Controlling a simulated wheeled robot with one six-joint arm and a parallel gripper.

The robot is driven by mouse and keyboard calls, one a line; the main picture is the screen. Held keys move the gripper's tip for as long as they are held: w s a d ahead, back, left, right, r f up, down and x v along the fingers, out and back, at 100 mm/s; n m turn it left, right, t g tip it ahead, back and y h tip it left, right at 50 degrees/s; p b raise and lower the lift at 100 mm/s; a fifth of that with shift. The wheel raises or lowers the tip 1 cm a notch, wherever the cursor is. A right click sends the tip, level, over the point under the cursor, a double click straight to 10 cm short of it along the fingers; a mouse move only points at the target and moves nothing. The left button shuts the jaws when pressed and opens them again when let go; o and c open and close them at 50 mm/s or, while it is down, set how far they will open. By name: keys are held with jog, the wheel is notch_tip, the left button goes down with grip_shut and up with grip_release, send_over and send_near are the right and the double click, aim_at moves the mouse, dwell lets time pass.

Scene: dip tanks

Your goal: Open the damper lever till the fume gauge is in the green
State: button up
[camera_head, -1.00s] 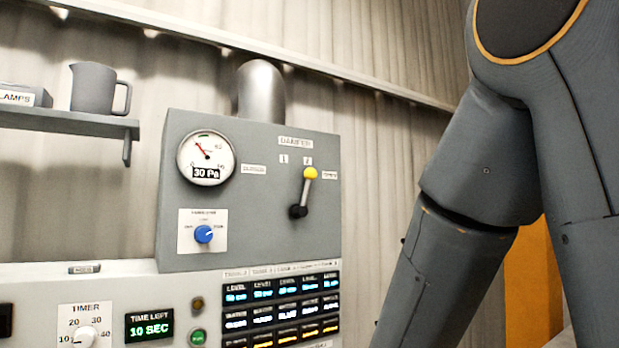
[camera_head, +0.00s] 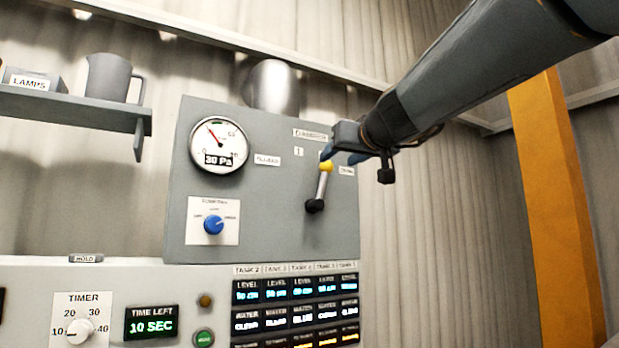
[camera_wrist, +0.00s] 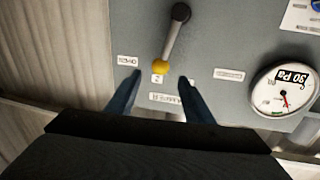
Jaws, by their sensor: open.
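The damper lever (camera_head: 321,187) has a silver shaft, a black pivot and a yellow knob, and leans up and slightly right on the grey panel. My gripper (camera_head: 340,157) is at the knob's height in the head view, beside or in front of it. In the wrist view, the blue fingers (camera_wrist: 156,84) are apart, with the yellow knob (camera_wrist: 162,67) between or just beyond their tips; contact cannot be told. The fume gauge (camera_head: 217,144) reads 30 Pa, its red needle pointing up-left. The gauge also shows in the wrist view (camera_wrist: 273,101).
A blue selector knob (camera_head: 213,225) sits below the gauge. Below the panel are a timer dial (camera_head: 78,331), a display reading 10 SEC (camera_head: 151,323) and rows of tank readouts (camera_head: 296,302). A shelf (camera_head: 75,107) with a grey jug (camera_head: 112,78) is at left. An orange post (camera_head: 560,215) stands right.

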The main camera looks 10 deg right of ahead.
aim_at(329, 164)
jog(key=w, duration=0.2)
jog(key=w+p, duration=0.1)
jog(key=w, duration=0.2)
jog(key=w+a, duration=0.1)
jog(key=w, duration=0.1)
jog(key=shift+w+r+p, duration=0.1)
jog(key=shift+w+p, duration=0.15)
jog(key=shift+p, duration=0.1)
grip_shut()
